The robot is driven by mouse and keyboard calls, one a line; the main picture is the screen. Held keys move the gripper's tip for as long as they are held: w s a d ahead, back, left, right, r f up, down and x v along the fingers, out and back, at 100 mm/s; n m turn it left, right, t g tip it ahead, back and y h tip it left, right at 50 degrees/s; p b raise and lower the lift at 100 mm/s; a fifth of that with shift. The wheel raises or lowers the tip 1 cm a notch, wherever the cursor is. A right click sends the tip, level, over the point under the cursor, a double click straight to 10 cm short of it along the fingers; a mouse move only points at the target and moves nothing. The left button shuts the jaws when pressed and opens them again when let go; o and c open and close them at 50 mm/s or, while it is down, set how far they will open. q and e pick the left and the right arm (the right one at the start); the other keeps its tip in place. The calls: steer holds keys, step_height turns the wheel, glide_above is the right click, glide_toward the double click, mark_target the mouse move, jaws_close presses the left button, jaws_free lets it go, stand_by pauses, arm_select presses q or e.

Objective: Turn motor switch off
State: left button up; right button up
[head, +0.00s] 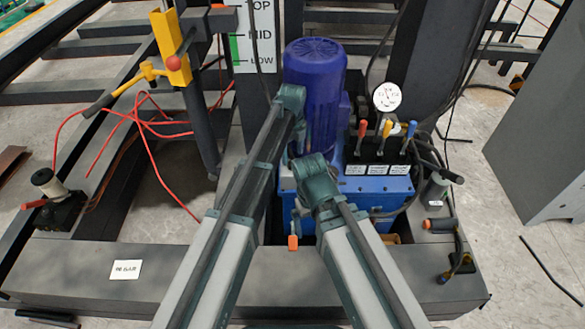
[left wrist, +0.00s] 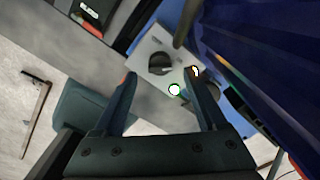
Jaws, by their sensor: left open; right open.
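In the left wrist view a pale grey switch panel carries a black rotary knob (left wrist: 160,65), the likely motor switch. In the head view the blue motor (head: 315,75) stands upright on the blue power unit (head: 385,187). My left wrist is at the motor's left side. My right gripper (head: 312,168) is lower, in front of the unit; its fingers are hard to make out.
Red, yellow and blue levers (head: 386,130) and a pressure gauge (head: 387,97) are right of the motor. A yellow post (head: 172,47) and red cables lie left. A dark beam (head: 70,270) crosses the front. A grey cabinet (head: 545,145) stands right.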

mark_target(293, 161)
arm_select(q)
steer(key=shift+f+b, duration=1.45)
steer(key=shift+f, duration=0.55)
jaws_close()
